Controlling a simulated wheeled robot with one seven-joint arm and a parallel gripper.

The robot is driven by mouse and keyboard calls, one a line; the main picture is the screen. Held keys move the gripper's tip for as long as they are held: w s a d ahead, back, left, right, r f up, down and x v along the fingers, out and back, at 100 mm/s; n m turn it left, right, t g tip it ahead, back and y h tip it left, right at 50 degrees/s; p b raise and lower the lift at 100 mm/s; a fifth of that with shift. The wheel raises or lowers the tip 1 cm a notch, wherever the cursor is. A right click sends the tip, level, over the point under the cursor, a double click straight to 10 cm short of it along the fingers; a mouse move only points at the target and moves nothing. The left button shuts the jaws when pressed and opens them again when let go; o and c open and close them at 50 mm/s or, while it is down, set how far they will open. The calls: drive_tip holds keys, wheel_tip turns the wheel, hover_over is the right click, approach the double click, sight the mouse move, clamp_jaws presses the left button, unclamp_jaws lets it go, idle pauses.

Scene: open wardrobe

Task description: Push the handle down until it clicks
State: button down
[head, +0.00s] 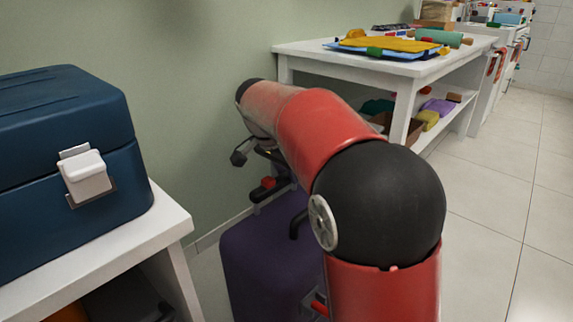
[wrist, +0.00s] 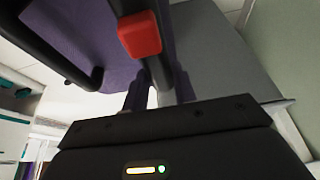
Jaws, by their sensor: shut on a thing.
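A purple suitcase (head: 262,252) stands on the floor beyond my arm, partly hidden by it. Its dark handle with a red part (head: 268,183) shows above the suitcase top. In the wrist view a dark handle bar with a red block (wrist: 139,35) runs down to between my fingers, and purple suitcase surface (wrist: 75,30) lies behind it. My gripper (wrist: 158,92) is shut on the handle. In the head view my red and black arm hides most of the grip, and the lower end of the handle is not clear.
A white stand with a blue case (head: 65,165) is close at the left. A white table (head: 385,66) with coloured cloths stands behind at the right, with loose items on its lower shelf. A green wall backs the suitcase. The tiled floor (head: 490,210) at right is clear.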

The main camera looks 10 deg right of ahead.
drive_tip(key=shift+s+f, duration=0.1)
drive_tip(key=shift+f, duration=0.4)
drive_tip(key=c, duration=1.3)
unclamp_jaws()
drive_tip(key=shift+f, duration=0.1)
drive_tip(key=shift+o, duration=0.9)
drive_tip(key=shift+r, duration=0.2)
drive_tip(key=p+v, duration=0.1)
drive_tip(key=v, duration=0.6)
drive_tip(key=shift+a+r+p, duration=0.2)
drive_tip(key=shift+r+p, duration=0.1)
drive_tip(key=shift+p, duration=0.1)
